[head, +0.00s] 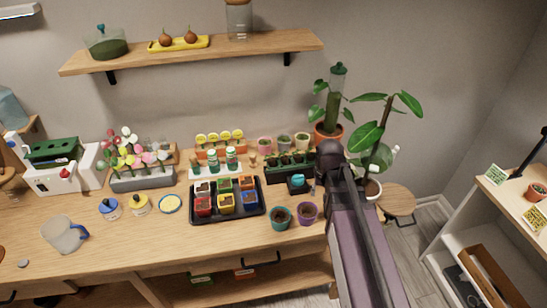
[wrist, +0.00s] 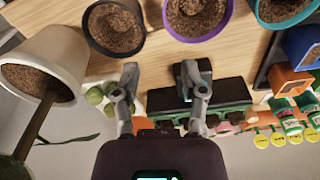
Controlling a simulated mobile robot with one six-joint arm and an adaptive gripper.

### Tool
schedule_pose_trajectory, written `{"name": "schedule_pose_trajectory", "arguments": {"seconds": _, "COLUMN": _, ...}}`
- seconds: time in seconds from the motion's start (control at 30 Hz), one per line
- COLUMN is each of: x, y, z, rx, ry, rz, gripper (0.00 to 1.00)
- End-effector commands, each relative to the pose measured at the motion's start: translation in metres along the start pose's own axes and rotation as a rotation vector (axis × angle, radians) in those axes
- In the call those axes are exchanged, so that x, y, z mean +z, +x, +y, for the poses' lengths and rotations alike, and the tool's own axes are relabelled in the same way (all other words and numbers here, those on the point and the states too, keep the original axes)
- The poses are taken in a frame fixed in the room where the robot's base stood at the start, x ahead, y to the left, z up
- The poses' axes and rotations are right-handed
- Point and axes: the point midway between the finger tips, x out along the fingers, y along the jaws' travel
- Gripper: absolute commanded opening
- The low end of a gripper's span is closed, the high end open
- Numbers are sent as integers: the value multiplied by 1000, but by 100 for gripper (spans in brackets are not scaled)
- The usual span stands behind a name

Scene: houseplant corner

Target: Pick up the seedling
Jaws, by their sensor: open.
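Seedlings stand in a long dark tray (head: 290,160) near the back of the bench in the head view. In the wrist view the dark tray (wrist: 228,92) lies right of and partly behind the right finger, with little green showing. A small dark holder with a teal part (head: 298,181) stands in front of the tray. I cannot tell a single seedling apart. My arm hides part of the bench, and the fingers are mostly hidden in the head view.
A teal pot (head: 281,216) and a purple pot (head: 307,212) stand near the front edge. A black-rimmed pot (wrist: 115,28) and a white pot with a plant (wrist: 60,55) are close by. A black tray of coloured pots (head: 227,215) lies left.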

Motion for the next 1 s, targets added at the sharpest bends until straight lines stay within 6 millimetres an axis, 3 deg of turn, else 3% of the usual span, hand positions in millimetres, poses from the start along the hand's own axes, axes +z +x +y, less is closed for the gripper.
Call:
{"name": "schedule_pose_trajectory", "arguments": {"seconds": 0.03, "x": -26, "y": -18, "z": -14, "rx": -2, "ry": -21, "rz": 17, "gripper": 55}}
{"name": "schedule_pose_trajectory", "arguments": {"seconds": 0.1, "x": -52, "y": -30, "z": -33, "rx": -5, "ry": -48, "rz": 42, "gripper": 55}}
{"name": "schedule_pose_trajectory", "arguments": {"seconds": 0.3, "x": -117, "y": -63, "z": -92, "rx": -19, "ry": -122, "rz": 115, "gripper": 55}}
{"name": "schedule_pose_trajectory", "arguments": {"seconds": 0.4, "x": -140, "y": -75, "z": -118, "rx": -25, "ry": -150, "rz": 144, "gripper": 55}}
{"name": "schedule_pose_trajectory", "arguments": {"seconds": 0.63, "x": -165, "y": -87, "z": -152, "rx": -35, "ry": -185, "rz": 181, "gripper": 55}}
{"name": "schedule_pose_trajectory", "arguments": {"seconds": 1.0, "x": -166, "y": -87, "z": -156, "rx": -37, "ry": -190, "rz": 185, "gripper": 55}}
